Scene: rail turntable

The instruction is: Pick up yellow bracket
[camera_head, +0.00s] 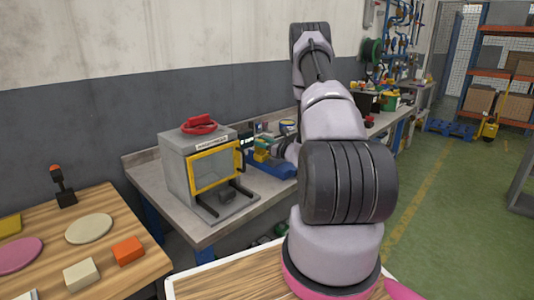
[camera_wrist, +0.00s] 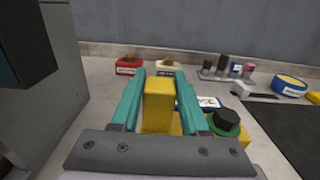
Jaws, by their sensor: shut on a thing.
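The yellow bracket (camera_wrist: 158,103) stands between the two teal fingers of my gripper (camera_wrist: 153,88) in the wrist view. The fingers are shut on it, one on each side. Its upright block shows clearly; its lower part is mostly hidden behind the dark gripper body. In the head view the yellow bracket (camera_head: 262,156) is a small patch above a blue base on the grey workbench, right of the grey box machine. My arm hides part of that area. I cannot tell whether the bracket touches what is below it.
The grey machine with a yellow-framed door (camera_head: 213,170) stands close at the left. A green and black round part (camera_wrist: 225,122) is right of my gripper. Red bin (camera_wrist: 129,66), blue-and-yellow tape roll (camera_wrist: 290,86) and small bottles stand farther back near the wall.

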